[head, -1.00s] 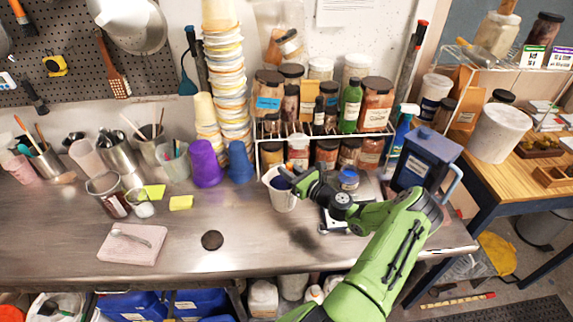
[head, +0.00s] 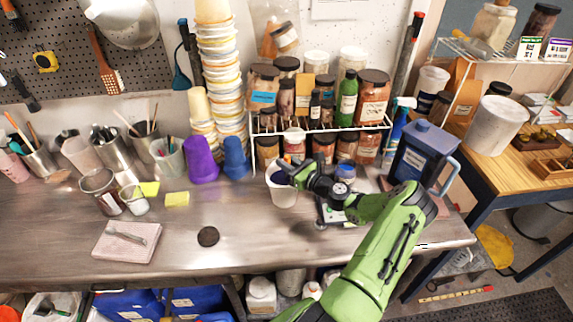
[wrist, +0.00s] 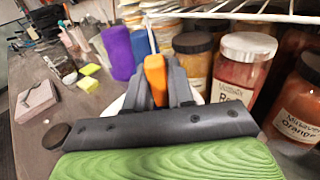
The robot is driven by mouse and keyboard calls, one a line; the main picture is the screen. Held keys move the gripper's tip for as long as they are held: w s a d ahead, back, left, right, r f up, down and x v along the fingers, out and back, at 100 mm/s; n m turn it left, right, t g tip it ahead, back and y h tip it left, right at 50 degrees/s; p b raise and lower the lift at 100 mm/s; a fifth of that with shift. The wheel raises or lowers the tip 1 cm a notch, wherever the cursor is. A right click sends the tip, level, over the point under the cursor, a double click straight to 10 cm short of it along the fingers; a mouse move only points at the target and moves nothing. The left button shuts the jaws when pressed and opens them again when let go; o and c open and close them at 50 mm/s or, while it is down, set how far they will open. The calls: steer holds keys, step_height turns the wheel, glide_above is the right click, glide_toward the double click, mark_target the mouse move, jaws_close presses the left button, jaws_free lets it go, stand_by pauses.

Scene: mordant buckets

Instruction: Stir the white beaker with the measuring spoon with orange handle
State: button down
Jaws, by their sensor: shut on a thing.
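The white beaker (head: 283,192) stands on the steel bench in front of the wire rack. Its white rim (wrist: 116,104) shows in part behind my gripper in the wrist view. My gripper (head: 294,181) is over the beaker's mouth in the head view. In the wrist view my gripper (wrist: 156,85) is shut on the orange handle of the measuring spoon (wrist: 155,76). The spoon's bowl is hidden, and I cannot tell how deep it sits in the beaker.
The wire rack with spice jars (head: 320,130) stands close behind. Purple cups (head: 201,160) and blue cups (head: 236,158) stand to the left. A blue jug (head: 423,158) stands to the right.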

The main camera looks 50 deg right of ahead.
steer(key=shift+w+a+r, duration=0.15)
steer(key=shift+a+r, duration=0.1)
steer(key=shift+a, duration=0.05)
steer(key=shift+r, duration=0.1)
steer(key=r+p, duration=0.6)
steer(key=r, duration=0.1)
steer(key=shift+s, duration=0.25)
step_height(320, 180, up, 2)
steer(key=shift+s+r+p, duration=0.1)
steer(key=shift+s+p, duration=0.05)
steer(key=shift+p, duration=0.2)
